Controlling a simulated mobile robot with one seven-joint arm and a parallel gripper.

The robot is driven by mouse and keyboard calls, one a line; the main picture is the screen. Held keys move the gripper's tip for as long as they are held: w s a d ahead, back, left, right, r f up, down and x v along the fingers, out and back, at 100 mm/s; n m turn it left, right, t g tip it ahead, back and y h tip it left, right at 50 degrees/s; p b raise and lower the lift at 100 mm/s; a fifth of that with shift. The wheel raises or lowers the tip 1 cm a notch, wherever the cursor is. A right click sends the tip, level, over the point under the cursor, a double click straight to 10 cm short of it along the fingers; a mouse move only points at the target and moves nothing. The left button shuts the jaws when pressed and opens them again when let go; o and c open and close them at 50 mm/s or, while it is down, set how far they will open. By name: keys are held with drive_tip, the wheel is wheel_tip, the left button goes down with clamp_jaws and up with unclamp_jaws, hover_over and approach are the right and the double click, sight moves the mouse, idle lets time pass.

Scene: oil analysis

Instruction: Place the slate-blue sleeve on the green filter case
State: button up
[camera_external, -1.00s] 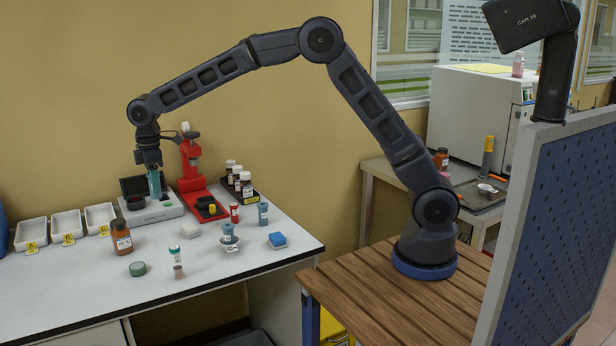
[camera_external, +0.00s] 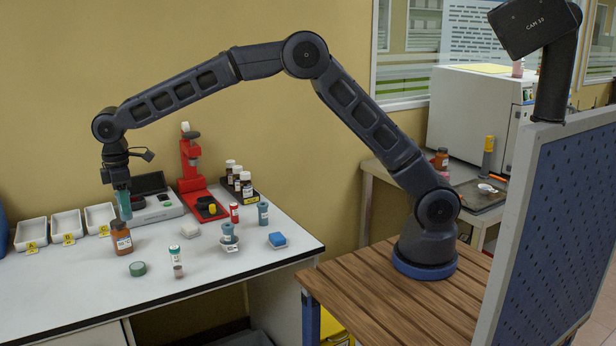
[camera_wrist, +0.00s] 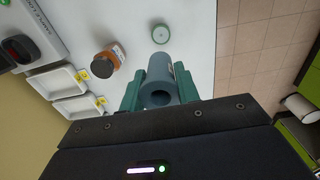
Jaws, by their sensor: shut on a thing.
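My gripper (camera_external: 123,205) is shut on the slate-blue sleeve (camera_wrist: 178,84). In the wrist view the hollow sleeve sits between the two green fingers, its open end facing the camera. In the external view the fingers largely hide it, and it hangs above the table near the brown bottle. The green filter case (camera_external: 138,268) is a low round disc lying on the table, in front of and below my gripper. It also shows in the wrist view (camera_wrist: 161,34), beyond the sleeve and apart from it.
The orange-brown bottle (camera_external: 121,238) stands close below my gripper. White trays (camera_external: 67,225) line the left back. A grey instrument with a raised lid (camera_external: 158,212) and a red stand (camera_external: 192,170) are behind. A small vial (camera_external: 177,263) stands right of the case. The front table is clear.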

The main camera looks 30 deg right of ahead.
sight(124, 218)
wheel_tip(124, 218, down, 15)
drive_tip(key=shift+r, duration=0.1)
idle(0.5)
drive_tip(key=shift+f, duration=0.2)
drive_tip(key=o, duration=0.9)
drive_tip(key=shift+o, duration=0.2)
wheel_tip(124, 218, up, 12)
drive_tip(key=shift+r, duration=0.2)
